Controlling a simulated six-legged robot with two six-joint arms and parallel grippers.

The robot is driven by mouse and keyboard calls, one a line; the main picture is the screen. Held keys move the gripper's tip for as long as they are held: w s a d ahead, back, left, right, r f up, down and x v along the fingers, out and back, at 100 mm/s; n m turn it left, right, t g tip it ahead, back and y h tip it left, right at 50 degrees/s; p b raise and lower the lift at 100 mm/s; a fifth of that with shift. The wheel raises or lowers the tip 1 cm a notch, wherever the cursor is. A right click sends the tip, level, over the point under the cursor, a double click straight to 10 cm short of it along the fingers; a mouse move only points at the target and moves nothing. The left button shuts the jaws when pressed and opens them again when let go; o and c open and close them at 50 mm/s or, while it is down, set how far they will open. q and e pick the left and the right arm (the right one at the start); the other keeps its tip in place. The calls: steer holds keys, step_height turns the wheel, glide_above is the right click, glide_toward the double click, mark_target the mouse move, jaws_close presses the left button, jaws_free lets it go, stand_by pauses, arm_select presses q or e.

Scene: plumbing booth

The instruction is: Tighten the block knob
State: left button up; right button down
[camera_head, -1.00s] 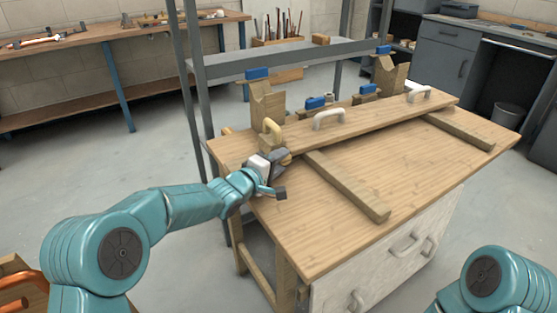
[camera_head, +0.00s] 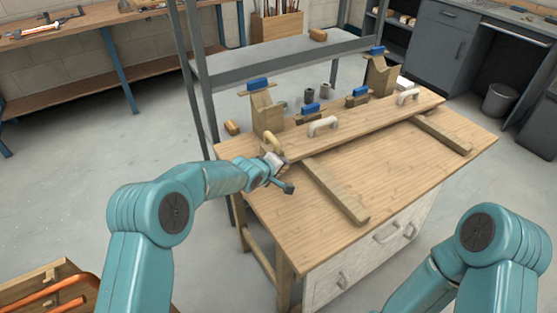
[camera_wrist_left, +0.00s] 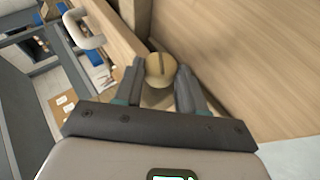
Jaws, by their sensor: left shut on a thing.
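The block knob (camera_wrist_left: 160,70), round and tan with a dark slot across its face, sits between the two dark fingers of my left gripper (camera_wrist_left: 161,82) in the left wrist view. The fingers are shut on its sides. In the head view my left gripper (camera_head: 277,165) is at the near left end of the long wooden board on the workbench, and it hides the knob there. My right arm shows at the lower right of the head view, but its gripper is out of the picture.
The long board (camera_head: 375,122) carries pale handles (camera_head: 323,125), one close to my left gripper. Wooden V-blocks (camera_head: 267,112) with blue tops stand behind it. A wooden strip (camera_head: 335,190) lies across the workbench (camera_head: 400,180). The right part of the top is mostly clear.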

arm_select(q)
steer(key=shift+r, duration=0.15)
stand_by(0.4)
steer(key=o, duration=0.8)
steer(key=b+v, duration=0.4)
steer(key=v, duration=0.1)
steer(key=shift+s+b, duration=0.1)
steer(key=shift+b, duration=0.2)
steer(key=v, duration=1.1)
steer(key=shift+r, duration=0.25)
